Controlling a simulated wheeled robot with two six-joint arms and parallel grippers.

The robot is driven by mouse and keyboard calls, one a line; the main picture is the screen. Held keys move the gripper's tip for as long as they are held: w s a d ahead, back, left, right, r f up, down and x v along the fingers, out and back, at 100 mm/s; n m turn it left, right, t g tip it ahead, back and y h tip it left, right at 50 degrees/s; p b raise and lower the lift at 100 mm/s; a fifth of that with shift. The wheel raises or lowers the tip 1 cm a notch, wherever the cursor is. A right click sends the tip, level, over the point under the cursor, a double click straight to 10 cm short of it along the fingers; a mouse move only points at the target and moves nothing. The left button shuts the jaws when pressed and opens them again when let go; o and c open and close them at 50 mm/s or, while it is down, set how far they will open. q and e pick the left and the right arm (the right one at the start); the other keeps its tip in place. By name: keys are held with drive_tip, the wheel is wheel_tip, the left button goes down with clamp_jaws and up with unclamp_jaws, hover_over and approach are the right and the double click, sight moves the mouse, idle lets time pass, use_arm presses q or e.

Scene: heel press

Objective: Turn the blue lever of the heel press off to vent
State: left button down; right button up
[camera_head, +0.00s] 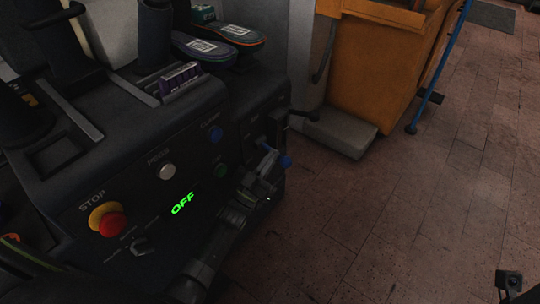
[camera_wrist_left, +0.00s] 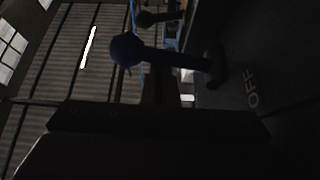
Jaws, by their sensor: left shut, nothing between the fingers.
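The blue lever (camera_head: 286,161) sticks out at the right side of the heel press (camera_head: 60,190), its round blue knob pointing right. It also shows in the left wrist view (camera_wrist_left: 125,49), where its arm runs right towards the dark panel marked OFF. My left gripper (camera_head: 266,168) is shut and empty, just beside and below the lever's arm in the head view. Whether it touches the lever I cannot tell. The gripper hides part of the lever's base. My right gripper (camera_head: 509,283) shows only as a dark tip at the lower right corner.
The press front carries a red stop button (camera_head: 112,224), a silver button (camera_head: 167,171), a selector knob (camera_head: 140,246) and a green OFF display (camera_head: 183,203). A black-knobbed lever (camera_head: 312,116) stands behind the blue one.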

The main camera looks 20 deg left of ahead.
use_arm(q)
drive_tip(key=shift+a+f, duration=0.1)
drive_tip(key=shift+f, duration=0.5)
idle(0.4)
drive_tip(key=p+v, duration=0.1)
drive_tip(key=v, duration=1.6)
drive_tip(key=shift+s, duration=0.2)
